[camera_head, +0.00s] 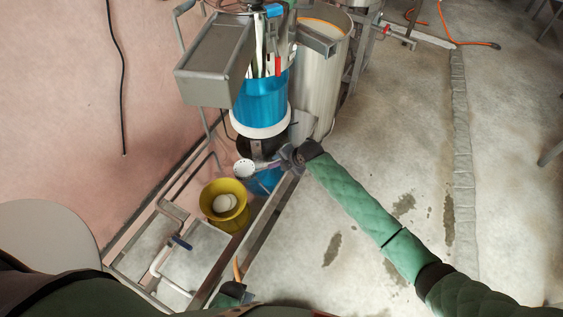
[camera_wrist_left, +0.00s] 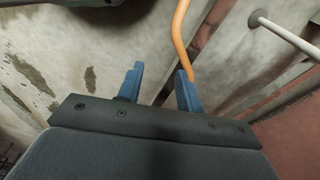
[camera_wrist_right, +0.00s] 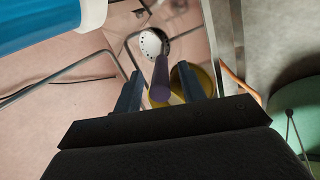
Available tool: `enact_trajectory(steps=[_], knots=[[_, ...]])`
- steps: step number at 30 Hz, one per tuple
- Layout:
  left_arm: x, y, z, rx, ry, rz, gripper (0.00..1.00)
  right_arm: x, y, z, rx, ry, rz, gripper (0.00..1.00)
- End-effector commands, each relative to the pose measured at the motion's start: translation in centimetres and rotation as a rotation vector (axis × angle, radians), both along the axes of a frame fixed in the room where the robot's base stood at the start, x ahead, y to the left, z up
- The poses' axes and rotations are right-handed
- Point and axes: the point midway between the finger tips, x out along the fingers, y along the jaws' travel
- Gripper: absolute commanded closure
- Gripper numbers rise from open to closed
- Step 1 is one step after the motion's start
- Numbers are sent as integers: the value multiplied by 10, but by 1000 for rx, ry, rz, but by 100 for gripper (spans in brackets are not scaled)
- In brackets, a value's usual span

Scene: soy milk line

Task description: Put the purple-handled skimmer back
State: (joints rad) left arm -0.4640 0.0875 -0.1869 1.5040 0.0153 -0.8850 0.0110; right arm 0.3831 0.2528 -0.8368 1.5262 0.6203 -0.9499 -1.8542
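The purple-handled skimmer (camera_head: 244,168) has a white perforated head and juts from my right gripper (camera_head: 287,157) toward the left, above and beside the yellow bucket. In the right wrist view its purple handle (camera_wrist_right: 160,82) lies between the fingers of my right gripper (camera_wrist_right: 160,88), handle end toward the palm. I see no other support under it, so the gripper appears shut on the handle, though small gaps show beside it. My left gripper (camera_wrist_left: 160,88) is open and empty, low near the metal frame. The left gripper (camera_head: 232,294) also shows in the head view.
A yellow bucket (camera_head: 212,216) with pale contents stands beside the metal frame. A blue container (camera_head: 263,183) is below the skimmer handle. An orange hose (camera_wrist_left: 180,35) passes near the left gripper.

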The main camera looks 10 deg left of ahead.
Motion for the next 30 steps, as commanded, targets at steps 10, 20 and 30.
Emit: enact_trajectory(steps=[10,20,30], knots=[[0,0,-5,0,2,0,64,-1,-4,5,0,-2,0,59],[3,-9,34,-11,20,4,64,-21,-34,47,-1,-3,2,59],[14,-17,73,-19,27,5,64,-37,-59,87,1,-1,1,59]])
